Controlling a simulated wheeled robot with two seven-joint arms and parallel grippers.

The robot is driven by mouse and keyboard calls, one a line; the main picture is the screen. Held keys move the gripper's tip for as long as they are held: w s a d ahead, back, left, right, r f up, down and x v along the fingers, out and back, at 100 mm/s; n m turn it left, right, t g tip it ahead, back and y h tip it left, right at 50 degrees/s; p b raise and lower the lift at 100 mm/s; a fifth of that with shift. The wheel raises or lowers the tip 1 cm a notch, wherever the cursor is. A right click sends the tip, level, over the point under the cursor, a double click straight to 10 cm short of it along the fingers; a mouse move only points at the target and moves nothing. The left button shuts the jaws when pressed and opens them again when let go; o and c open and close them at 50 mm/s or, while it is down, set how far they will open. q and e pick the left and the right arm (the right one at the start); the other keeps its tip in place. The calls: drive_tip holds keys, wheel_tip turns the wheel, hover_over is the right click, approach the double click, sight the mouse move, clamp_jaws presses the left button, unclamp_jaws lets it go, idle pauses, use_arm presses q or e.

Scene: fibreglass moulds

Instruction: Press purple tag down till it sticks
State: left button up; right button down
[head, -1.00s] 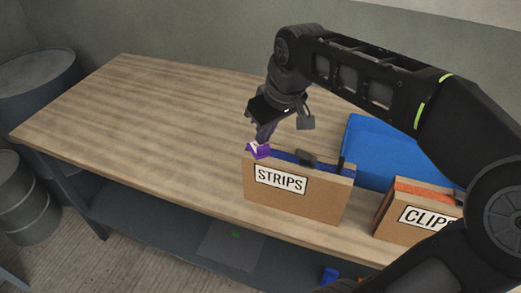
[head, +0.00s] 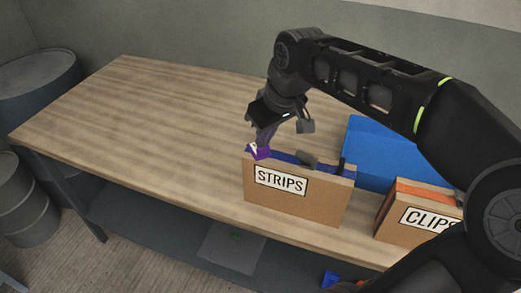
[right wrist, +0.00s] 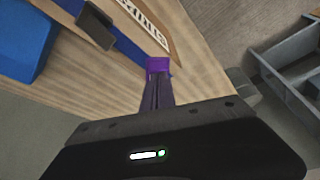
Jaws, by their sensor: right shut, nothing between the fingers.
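The purple tag (head: 257,152) sits at the left top corner of the cardboard box labelled STRIPS (head: 300,199), with a small white mark on it. In the right wrist view the tag (right wrist: 158,64) shows just beyond my fingertips. My right gripper (head: 264,144) is shut and empty, its fingers pointing down with the tips at the tag. They appear to touch it, and partly hide it. My left gripper is not in view.
A dark clip-like piece (head: 307,158) and blue contents show at the STRIPS box's top. A blue bin (head: 375,150) stands behind. The table (head: 130,110) is clear to the left.

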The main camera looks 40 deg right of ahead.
wheel_tip(320, 180, up, 7)
drive_tip(key=p, duration=0.5)
idle(0.7)
